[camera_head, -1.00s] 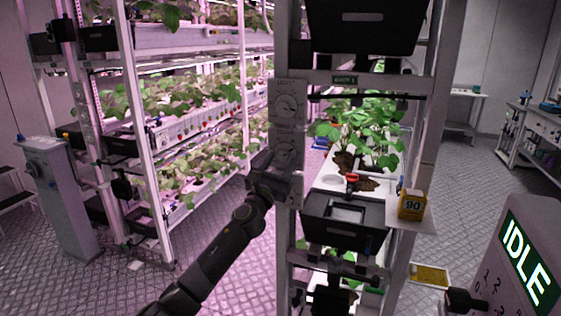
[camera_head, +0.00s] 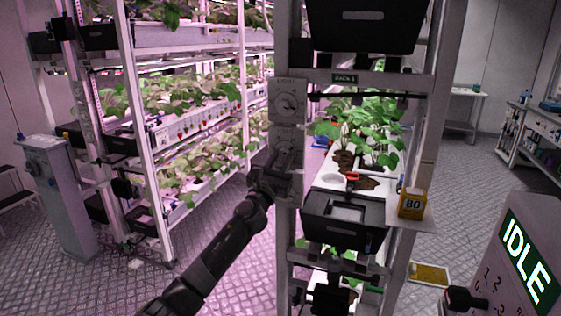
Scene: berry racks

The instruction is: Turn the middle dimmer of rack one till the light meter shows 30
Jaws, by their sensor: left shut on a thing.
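Rack one (camera_head: 345,79) stands in front of me, with its green name plate on a crossbar. On its left post, an upper dial (camera_head: 288,103) with a pointer is in plain view. The middle dimmer (camera_head: 286,138) is just below it and mostly hidden. My left gripper (camera_head: 283,160) is shut on that dimmer's knob; the fingertips are dark and hard to make out. The yellow light meter (camera_head: 412,204) stands on a small white shelf at the rack's right side and appears to read 80. My right gripper does not show.
Plants grow in a white tray (camera_head: 325,180) inside the rack, above a black bin (camera_head: 343,222). A console (camera_head: 530,240) reading IDLE stands at the lower right. A grey pedestal (camera_head: 57,195) stands at the left. Floor is open in the left aisle.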

